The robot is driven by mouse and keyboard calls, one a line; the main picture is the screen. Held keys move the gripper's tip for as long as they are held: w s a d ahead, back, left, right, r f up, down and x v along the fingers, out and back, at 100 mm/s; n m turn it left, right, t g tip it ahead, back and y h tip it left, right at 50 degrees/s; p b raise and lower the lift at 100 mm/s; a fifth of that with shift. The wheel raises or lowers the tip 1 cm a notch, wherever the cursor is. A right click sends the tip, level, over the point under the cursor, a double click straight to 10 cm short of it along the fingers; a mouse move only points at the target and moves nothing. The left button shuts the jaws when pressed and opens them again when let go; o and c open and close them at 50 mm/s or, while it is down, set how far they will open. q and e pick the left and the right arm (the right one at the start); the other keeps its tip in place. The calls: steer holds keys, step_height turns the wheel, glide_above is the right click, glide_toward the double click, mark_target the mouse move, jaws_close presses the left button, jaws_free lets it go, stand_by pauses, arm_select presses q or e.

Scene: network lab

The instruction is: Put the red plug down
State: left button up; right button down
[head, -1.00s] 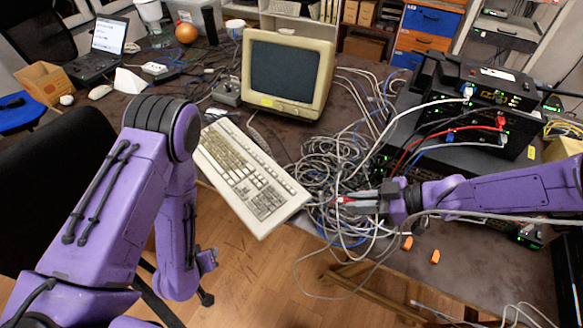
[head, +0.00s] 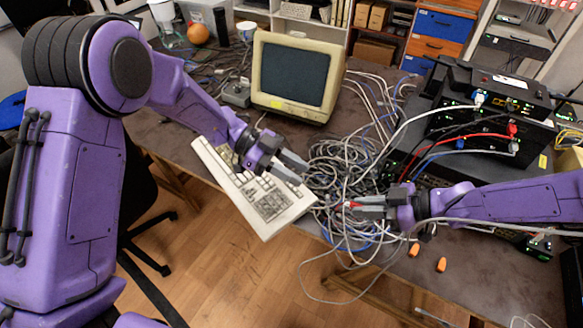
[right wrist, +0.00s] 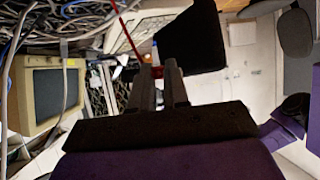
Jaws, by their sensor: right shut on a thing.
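The red plug (head: 352,205) is small and shows at the fingertips of my right gripper (head: 362,207), in front of the cable tangle. My right gripper is shut on it. In the right wrist view the red plug (right wrist: 157,72) sits between the tips of the fingers, and a thin red cable runs up from it. My left gripper (head: 300,169) is over the right side of the keyboard, left of the tangle. Its two fingers are apart with nothing seen between them. Whether the red plug touches the cables behind it is hard to tell.
A heap of grey and blue cables (head: 340,165) lies between both grippers. A beige keyboard (head: 225,170) and an old monitor (head: 293,75) stand left of and behind it. Black network boxes (head: 480,125) with plugged cables stand at the right. Orange pieces (head: 441,264) lie near the front edge.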

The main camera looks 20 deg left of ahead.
arm_select(q)
steer(key=x, duration=1.1)
steer(key=shift+d+f, duration=0.2)
steer(key=shift+d, duration=0.05)
jaws_close()
arm_select(e)
steer(key=c, duration=1)
jaws_free()
steer(key=shift+c, duration=0.2)
